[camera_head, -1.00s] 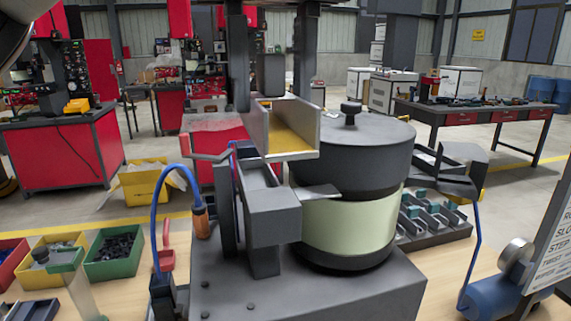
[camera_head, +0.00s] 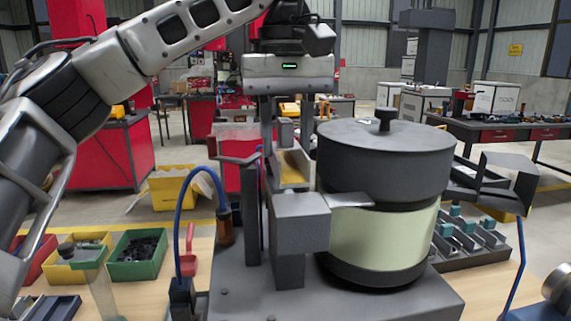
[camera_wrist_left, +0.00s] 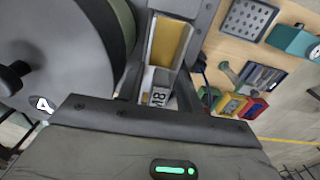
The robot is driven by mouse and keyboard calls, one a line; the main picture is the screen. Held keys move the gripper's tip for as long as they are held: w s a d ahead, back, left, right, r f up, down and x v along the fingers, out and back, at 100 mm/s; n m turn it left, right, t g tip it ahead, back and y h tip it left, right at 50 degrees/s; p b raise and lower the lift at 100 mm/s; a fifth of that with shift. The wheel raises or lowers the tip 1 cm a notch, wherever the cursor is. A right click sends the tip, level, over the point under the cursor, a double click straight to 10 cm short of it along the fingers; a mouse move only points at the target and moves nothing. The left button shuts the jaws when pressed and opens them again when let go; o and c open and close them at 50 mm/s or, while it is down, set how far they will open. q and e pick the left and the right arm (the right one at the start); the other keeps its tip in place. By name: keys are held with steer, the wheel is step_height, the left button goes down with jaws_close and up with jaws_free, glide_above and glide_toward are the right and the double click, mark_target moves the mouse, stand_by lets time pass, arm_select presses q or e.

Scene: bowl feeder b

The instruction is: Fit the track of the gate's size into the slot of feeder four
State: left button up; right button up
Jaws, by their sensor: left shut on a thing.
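My left gripper (camera_head: 288,118) is above the feeder with its fingers pointing down, shut on a grey track (camera_wrist_left: 187,50) with a yellow floor. In the head view the yellow track (camera_head: 293,167) shows just above the feeder's grey block (camera_head: 300,222), left of the bowl. I cannot tell whether it touches the block or sits in the slot. The feeder (camera_head: 385,165) has a dark lidded bowl over a pale green band. My right gripper is out of view.
A blue cable (camera_head: 180,230) loops up at the feeder's left. Yellow (camera_head: 85,275) and green (camera_head: 138,268) bins stand on the wooden bench at left. A rack of small parts (camera_head: 468,262) stands right of the feeder, below an angled grey tray on the feeder's side.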

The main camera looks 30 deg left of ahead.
mark_target(285, 121)
arm_select(q)
steer(key=f, duration=0.2)
steer(key=f+b, duration=0.1)
steer(key=shift+w+a+f, duration=0.2)
steer(key=shift+f, duration=0.15)
jaws_close()
steer(key=shift+f, duration=0.1)
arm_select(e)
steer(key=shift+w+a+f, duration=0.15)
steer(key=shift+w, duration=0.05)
arm_select(q)
steer(key=o, duration=1)
jaws_free()
steer(key=shift+o, duration=0.6)
steer(key=shift+f, duration=0.1)
steer(key=shift+r, duration=0.3)
step_height(285, 121, up, 11)
steer(key=p, duration=0.5)
steer(key=shift+f, duration=0.15)
steer(key=shift+r, duration=0.55)
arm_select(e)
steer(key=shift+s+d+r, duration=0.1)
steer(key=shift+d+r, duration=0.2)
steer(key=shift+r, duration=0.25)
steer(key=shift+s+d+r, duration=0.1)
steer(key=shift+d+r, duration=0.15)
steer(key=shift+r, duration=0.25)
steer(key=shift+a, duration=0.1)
